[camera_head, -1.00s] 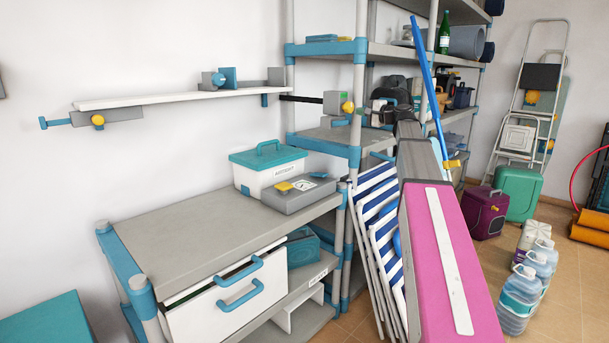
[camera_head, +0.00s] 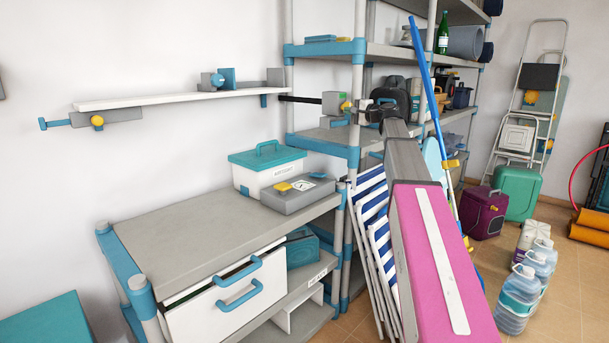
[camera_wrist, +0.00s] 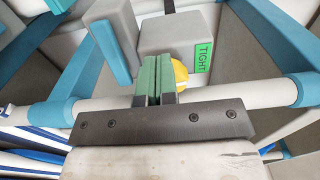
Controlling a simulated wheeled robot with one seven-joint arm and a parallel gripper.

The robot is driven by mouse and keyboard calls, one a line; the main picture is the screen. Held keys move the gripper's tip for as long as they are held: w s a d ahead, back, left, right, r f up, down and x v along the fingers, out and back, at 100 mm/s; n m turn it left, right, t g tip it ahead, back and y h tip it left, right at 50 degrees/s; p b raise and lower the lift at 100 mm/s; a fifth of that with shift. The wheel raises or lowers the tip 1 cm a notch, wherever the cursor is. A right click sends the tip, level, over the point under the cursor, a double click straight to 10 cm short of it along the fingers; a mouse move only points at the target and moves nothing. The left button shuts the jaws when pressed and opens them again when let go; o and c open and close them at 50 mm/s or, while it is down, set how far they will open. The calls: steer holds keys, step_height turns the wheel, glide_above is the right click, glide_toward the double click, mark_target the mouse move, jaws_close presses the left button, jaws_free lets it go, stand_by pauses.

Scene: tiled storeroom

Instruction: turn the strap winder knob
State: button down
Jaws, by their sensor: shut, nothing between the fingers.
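The strap winder is a grey box (camera_head: 331,103) on the shelving frame, with a yellow knob (camera_head: 346,105) on its right side. In the wrist view, the grey box (camera_wrist: 180,35) carries a green label (camera_wrist: 203,57) reading TIGHT. The yellow knob (camera_wrist: 181,79) shows just right of my fingers, partly hidden by them. My gripper (camera_wrist: 160,70) is shut and empty, its green finger pads together. In the head view, my gripper (camera_head: 361,105) is immediately right of the knob. I cannot tell whether they touch.
A white wall shelf (camera_head: 180,98) lies left of the winder. Below are a teal-lidded box (camera_head: 268,175) and a grey case (camera_head: 292,199) on a workbench (camera_head: 190,232). A blue pole (camera_head: 423,80) leans right of my gripper. Shelf uprights stand close by.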

steer(key=shift+w+a+r, duration=0.35)
steer(key=shift+w+r, duration=0.4)
steer(key=shift+w, duration=0.05)
steer(key=shift+s+a, duration=0.25)
stand_by(0.4)
steer(key=shift+s+d, duration=0.1)
steer(key=v, duration=0.6)
steer(key=shift+s+a+f, duration=0.2)
steer(key=shift+s+f, duration=0.15)
steer(key=shift+d, duration=0.25)
steer(key=shift+s+d+f, duration=0.1)
steer(key=shift+d, duration=0.25)
